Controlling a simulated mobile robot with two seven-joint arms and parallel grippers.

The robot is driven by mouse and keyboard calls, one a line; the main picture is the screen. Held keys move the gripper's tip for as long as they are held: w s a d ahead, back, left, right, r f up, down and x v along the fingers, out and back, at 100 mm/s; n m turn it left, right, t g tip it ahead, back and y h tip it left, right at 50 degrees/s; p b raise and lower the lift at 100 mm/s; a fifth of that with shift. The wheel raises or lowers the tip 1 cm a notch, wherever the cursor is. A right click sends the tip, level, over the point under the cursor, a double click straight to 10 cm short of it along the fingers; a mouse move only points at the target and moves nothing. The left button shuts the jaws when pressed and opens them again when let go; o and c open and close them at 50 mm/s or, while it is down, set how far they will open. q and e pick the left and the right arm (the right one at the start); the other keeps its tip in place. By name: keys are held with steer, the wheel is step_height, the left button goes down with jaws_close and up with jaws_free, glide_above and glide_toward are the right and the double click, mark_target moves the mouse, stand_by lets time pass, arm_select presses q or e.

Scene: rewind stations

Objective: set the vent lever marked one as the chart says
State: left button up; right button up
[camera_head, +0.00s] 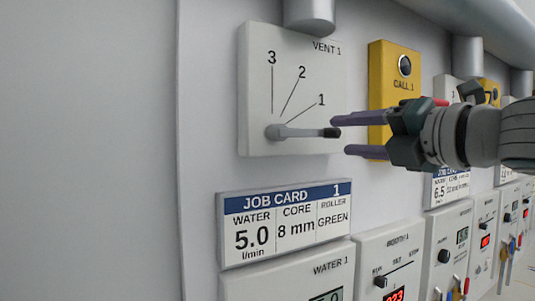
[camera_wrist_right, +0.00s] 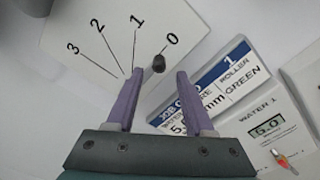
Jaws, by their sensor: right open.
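The VENT 1 panel (camera_head: 300,65) is a white plate with lines marked 1, 2 and 3. Its grey lever (camera_head: 300,132) has a dark tip and points right, below the line for 1. The wrist view shows a 0 mark on the panel (camera_wrist_right: 100,22), with the dark lever tip (camera_wrist_right: 158,63) near it. My right gripper (camera_head: 342,135) is open, its purple fingertips just right of the tip. In the wrist view the tip shows between the fingers of this gripper (camera_wrist_right: 158,76); contact cannot be told. No vent chart is readable. My left gripper is not in view.
A job card (camera_head: 285,222) below reads water 5.0, core 8 mm, roller green. A yellow CALL 1 box (camera_head: 390,60) is behind my right gripper. The WATER 1 panel (camera_head: 290,285) and several control boxes line the wall below and right. The wall at left is bare.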

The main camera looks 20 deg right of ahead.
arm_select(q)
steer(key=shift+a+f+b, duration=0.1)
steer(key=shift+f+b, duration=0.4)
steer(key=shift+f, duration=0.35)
arm_select(e)
steer(key=shift+s+d, duration=0.2)
steer(key=shift+s, duration=2.2)
steer(key=shift+d+f, duration=0.1)
